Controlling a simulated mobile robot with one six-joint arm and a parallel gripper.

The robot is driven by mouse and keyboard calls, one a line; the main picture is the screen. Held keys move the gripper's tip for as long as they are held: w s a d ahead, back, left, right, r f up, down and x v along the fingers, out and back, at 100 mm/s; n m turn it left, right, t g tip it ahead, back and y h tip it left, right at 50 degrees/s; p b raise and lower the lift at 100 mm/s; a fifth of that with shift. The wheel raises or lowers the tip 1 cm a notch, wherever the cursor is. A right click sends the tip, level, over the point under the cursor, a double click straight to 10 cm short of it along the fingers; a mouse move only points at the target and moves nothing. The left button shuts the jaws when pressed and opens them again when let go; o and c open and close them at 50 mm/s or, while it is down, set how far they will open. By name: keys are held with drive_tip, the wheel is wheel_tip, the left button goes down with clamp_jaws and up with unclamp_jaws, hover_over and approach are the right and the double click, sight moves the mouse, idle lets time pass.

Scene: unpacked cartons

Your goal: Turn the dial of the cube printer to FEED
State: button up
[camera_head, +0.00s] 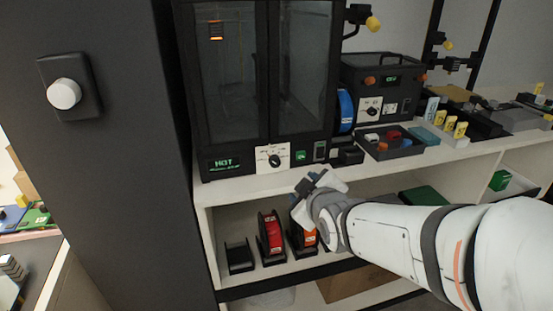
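A tall dark printer with glass doors (234,88) stands on the white counter. Its front panel carries a white dial plate with a black knob (274,160), a display reading HOT (224,163) and a green button (300,155). A smaller box-shaped dark printer (396,103) stands to its right, with its own white dial plate (372,107) and a small green display. The frame does not show which one is called the cube printer; dial labels are too small to read. My gripper (312,183) is below and right of the tall printer's dial, apart from it. Its finger opening is unclear.
A dark tray (397,146) with coloured pieces sits on the counter. Filament spools (270,234) stand on the shelf below, partly behind my gripper. A dark wall with a white round knob (64,94) is at left. The space before the tall printer's panel is clear.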

sight(275, 165)
drive_tip(key=shift+w+a+f+n+t+y+p, duration=0.1)
drive_tip(key=shift+w+a+n+t+y+p, duration=0.2)
drive_tip(key=shift+w+a+n+t, duration=0.95)
drive_tip(key=shift+w+a+f+n+t+y+p, duration=0.1)
drive_tip(key=shift+w+a+n+t+y+p, duration=0.15)
drive_tip(key=shift+w+a, duration=1.15)
drive_tip(key=shift+w+a+n+t+y+p, duration=0.2)
drive_tip(key=shift+w+a+n+t+y, duration=0.3)
drive_tip(key=shift+w, duration=1.55)
drive_tip(key=shift+c, duration=0.3)
drive_tip(key=c, duration=0.9)
drive_tip(key=shift+s+a, duration=0.1)
drive_tip(key=shift+a, duration=0.05)
